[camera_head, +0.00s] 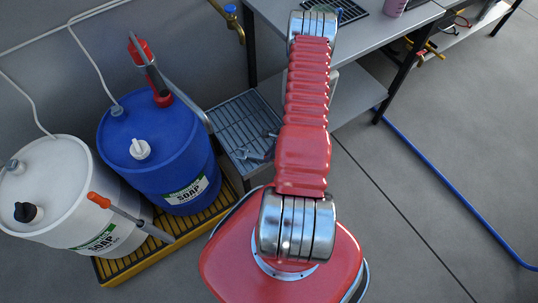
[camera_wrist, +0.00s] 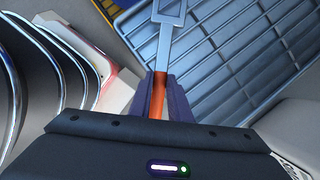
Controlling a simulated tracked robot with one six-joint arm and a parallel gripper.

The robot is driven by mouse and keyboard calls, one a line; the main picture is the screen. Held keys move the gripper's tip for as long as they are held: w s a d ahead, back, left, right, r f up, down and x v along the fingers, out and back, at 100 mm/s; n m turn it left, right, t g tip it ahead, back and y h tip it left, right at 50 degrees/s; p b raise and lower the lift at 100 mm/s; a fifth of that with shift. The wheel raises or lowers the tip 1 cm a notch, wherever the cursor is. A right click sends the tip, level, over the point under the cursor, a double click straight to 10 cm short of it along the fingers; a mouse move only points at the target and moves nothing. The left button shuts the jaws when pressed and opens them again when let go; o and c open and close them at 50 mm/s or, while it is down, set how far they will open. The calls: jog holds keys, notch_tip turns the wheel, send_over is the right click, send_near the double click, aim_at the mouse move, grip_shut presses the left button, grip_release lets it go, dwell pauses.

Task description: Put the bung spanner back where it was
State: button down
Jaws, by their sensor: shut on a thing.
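The bung spanner (camera_wrist: 166,45) is in the wrist view, with an orange handle, a flat grey shaft and a square open head at the top edge. My gripper (camera_wrist: 158,76) is shut on its orange handle, and the shaft points away from the jaws. Behind it is a blue-grey slatted tray (camera_wrist: 235,60); whether the spanner touches it I cannot tell. In the head view my arm hides the gripper. The tray (camera_head: 226,112) shows there left of my arm, with small metal pieces on it that I cannot make out.
A blue soap drum (camera_head: 165,165) with a red hand pump (camera_head: 140,52) and a white soap drum (camera_head: 60,190) stand on a yellow slatted pallet (camera_head: 150,252). An orange-handled tool (camera_head: 130,215) is by the white drum. A grey bench (camera_head: 400,28) is behind. Right floor is mostly clear, with a blue hose (camera_head: 440,180).

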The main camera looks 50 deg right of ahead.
jog(key=shift+f, duration=0.45)
jog(key=c, duration=1.6)
grip_release()
jog(key=shift+o, duration=0.2)
jog(key=v, duration=1.3)
jog(key=shift+s+r, duration=0.2)
jog(key=shift+r, duration=0.05)
jog(key=shift+d, duration=0.1)
